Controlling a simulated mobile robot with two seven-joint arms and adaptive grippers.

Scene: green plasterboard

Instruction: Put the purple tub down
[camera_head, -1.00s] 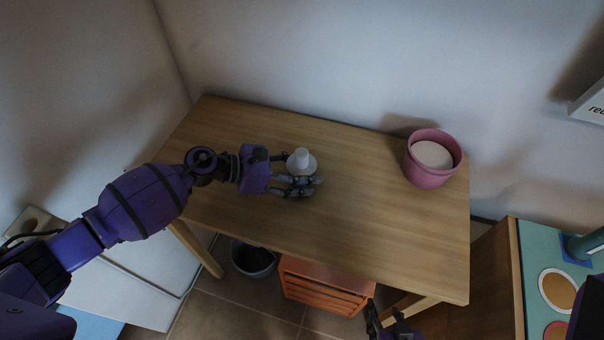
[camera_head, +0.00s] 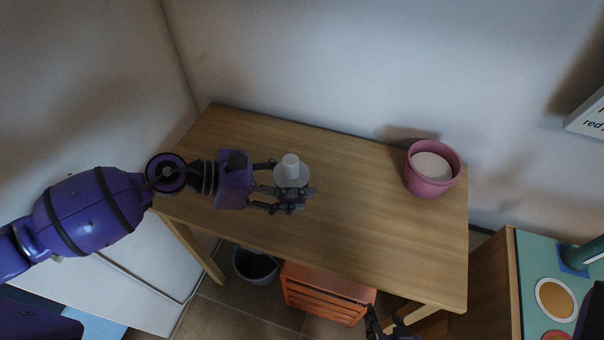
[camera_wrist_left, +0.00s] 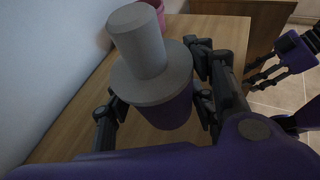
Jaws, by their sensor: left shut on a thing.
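The purple tub (camera_wrist_left: 168,113) has a grey lid with a tall round grey knob. In the head view only its pale top (camera_head: 291,171) shows clearly. My left gripper (camera_head: 288,184) is shut on the tub, with fingers on both sides of its body in the left wrist view (camera_wrist_left: 160,103). The tub is over the left-middle part of the wooden table (camera_head: 360,220). I cannot tell whether its base touches the table top. My right gripper (camera_head: 386,322) is empty at the bottom edge of the head view, off the table's front, its fingers apart.
A pink pot (camera_head: 430,180) with pale contents stands at the table's right end. The table between it and the tub is clear. A wall runs behind. An orange crate (camera_head: 325,293) and a dark bucket (camera_head: 255,264) are below the table; a teal-topped cabinet (camera_head: 540,262) is at right.

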